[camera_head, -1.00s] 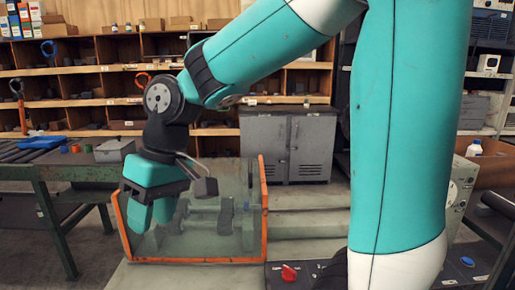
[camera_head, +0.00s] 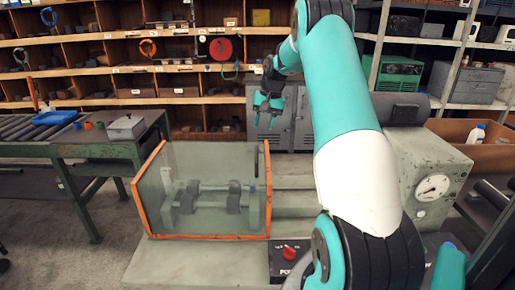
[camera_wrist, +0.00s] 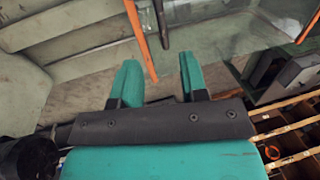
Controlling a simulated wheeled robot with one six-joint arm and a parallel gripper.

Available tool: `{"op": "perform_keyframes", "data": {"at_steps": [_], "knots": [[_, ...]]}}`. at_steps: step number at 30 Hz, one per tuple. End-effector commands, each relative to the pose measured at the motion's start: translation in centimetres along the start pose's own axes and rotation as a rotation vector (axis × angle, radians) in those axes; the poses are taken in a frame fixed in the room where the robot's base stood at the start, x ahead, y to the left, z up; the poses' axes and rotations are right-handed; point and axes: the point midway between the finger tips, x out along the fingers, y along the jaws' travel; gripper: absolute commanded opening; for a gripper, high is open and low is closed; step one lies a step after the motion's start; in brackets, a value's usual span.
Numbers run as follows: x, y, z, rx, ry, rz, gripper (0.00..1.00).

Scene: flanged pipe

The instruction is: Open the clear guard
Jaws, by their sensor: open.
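The clear guard (camera_head: 215,150) is a see-through box edged in orange, standing over the flanged pipe (camera_head: 212,196) on the grey bench; it looks shut. A dark upright handle (camera_head: 256,163) is near its right edge. My gripper (camera_head: 268,106) is open and empty, above and apparently beyond the guard's right end. In the wrist view my gripper (camera_wrist: 160,75) has its two teal fingers spread. The guard's orange edge (camera_wrist: 140,42) and the dark handle (camera_wrist: 161,20) show around the gap between them. I cannot tell whether a finger touches the guard.
A control box with a red knob (camera_head: 290,252) is in front of the guard's right corner. A grey machine with a dial (camera_head: 431,188) stands at the right. A roller table (camera_head: 95,135) is at the left. Shelves and a grey cabinet (camera_head: 303,120) fill the back.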

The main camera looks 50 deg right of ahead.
Motion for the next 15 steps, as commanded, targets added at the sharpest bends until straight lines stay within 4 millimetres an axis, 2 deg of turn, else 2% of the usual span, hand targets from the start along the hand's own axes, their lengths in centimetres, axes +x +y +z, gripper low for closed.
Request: {"op": "perform_keyframes", "data": {"at_steps": [9, 15], "knots": [[6.8, -0.2, 0.1, -0.002, -0.004, 0.0, 0.4], [9.6, -0.1, 0.0, -0.001, -0.001, 0.001, 0.4]]}}
